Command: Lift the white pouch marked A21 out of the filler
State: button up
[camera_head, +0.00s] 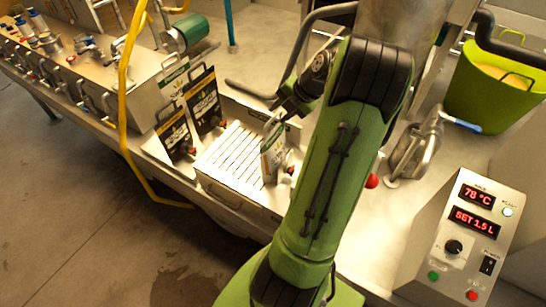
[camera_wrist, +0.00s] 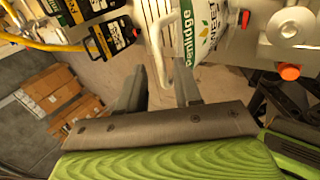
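The white pouch (camera_head: 272,152) stands upright at the right end of the slotted filler (camera_head: 228,158), close beside my arm. The pouch lies beyond the fingertips, nearer the right finger, apparently not touching. In the head view my arm hides most of the gripper.
Black pouches (camera_head: 205,101) stand left of the slotted top. A yellow hose (camera_head: 123,110) hangs further left. A steel valve (camera_head: 416,145), a green bucket (camera_head: 480,105) and a control box (camera_head: 462,245) reading 78 °C are on the right. Cardboard boxes (camera_wrist: 50,85) lie on the floor.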

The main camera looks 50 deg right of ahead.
aim_at(274, 116)
jog(key=x, duration=0.4)
jog(key=shift+w+f, duration=0.25)
jog(key=shift+f, duration=0.1)
jog(key=shift+s+a, duration=0.1)
jog(key=shift+c, duration=0.3)
grip_shut()
dwell(0.5)
jog(key=shift+r, duration=0.2)
